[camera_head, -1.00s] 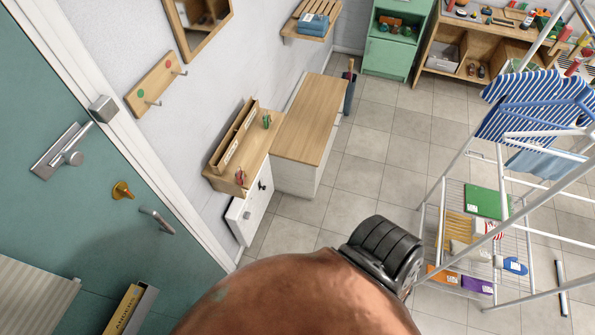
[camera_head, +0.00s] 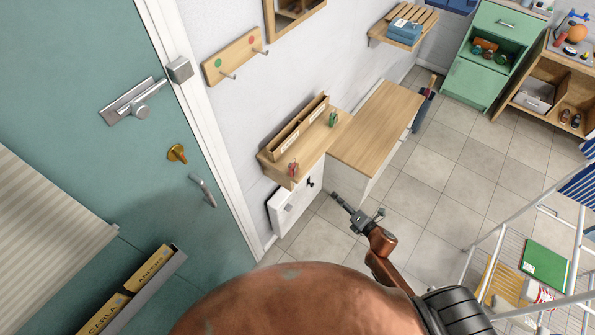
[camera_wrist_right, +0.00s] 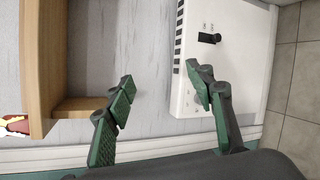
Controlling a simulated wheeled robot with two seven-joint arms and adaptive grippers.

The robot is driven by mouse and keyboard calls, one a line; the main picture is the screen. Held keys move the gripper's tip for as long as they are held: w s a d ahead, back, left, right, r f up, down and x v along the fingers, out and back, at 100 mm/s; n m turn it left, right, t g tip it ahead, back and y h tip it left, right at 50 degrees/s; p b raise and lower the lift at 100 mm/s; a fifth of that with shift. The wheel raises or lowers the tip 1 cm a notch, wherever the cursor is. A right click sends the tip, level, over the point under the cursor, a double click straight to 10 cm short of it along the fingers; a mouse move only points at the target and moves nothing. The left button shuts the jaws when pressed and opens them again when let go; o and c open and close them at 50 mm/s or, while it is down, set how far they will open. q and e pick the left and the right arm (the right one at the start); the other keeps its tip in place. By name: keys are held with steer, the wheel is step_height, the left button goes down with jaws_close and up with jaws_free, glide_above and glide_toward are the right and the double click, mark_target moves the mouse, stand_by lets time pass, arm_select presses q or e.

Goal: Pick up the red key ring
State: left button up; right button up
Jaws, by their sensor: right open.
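The red key ring (camera_head: 293,168) is small and lies at the near front corner of the wooden wall shelf (camera_head: 272,166). A red object with a pale tag (camera_wrist_right: 14,126) shows at the left edge of the right wrist view, cut off; it may be the key ring. My right gripper (camera_head: 352,204) is to the right of the shelf, apart from the key ring. In the wrist view my right gripper (camera_wrist_right: 160,84) is open with nothing between its green-padded fingers. My left gripper is not in view.
A green item (camera_head: 333,118) lies on the shelf's far end. A white wall unit (camera_head: 290,208) with a black knob sits below the shelf. A wooden-topped cabinet (camera_head: 378,122) stands beside it. A drying rack (camera_head: 575,240) is at right; the floor between is clear.

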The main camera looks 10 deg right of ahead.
steer(key=w+a+r+n+t+y, duration=0.1)
steer(key=a+r+n+y, duration=0.15)
steer(key=r+n, duration=0.35)
steer(key=w+a+r+n+y, duration=0.2)
steer(key=a+r+n, duration=0.2)
steer(key=r, duration=0.4)
steer(key=n+g+y+b, duration=0.1)
steer(key=n+y, duration=0.2)
steer(key=n, duration=0.4)
glide_toward(297, 168)
steer(key=w+a, duration=0.2)
steer(key=a, duration=0.1)
steer(key=shift+w+a+r+n, duration=0.25)
steer(key=shift+w+a+n, duration=0.2)
steer(key=shift+a, duration=0.4)
steer(key=shift+w+a, duration=0.15)
steer(key=shift+w, duration=0.25)
steer(key=w, duration=0.1)
steer(key=w+a+p, duration=0.1)
steer(key=w+a, duration=0.1)
steer(key=w, duration=0.1)
steer(key=shift+f, duration=0.1)
steer(key=shift+w+a, duration=0.15)
steer(key=shift+a, duration=0.3)
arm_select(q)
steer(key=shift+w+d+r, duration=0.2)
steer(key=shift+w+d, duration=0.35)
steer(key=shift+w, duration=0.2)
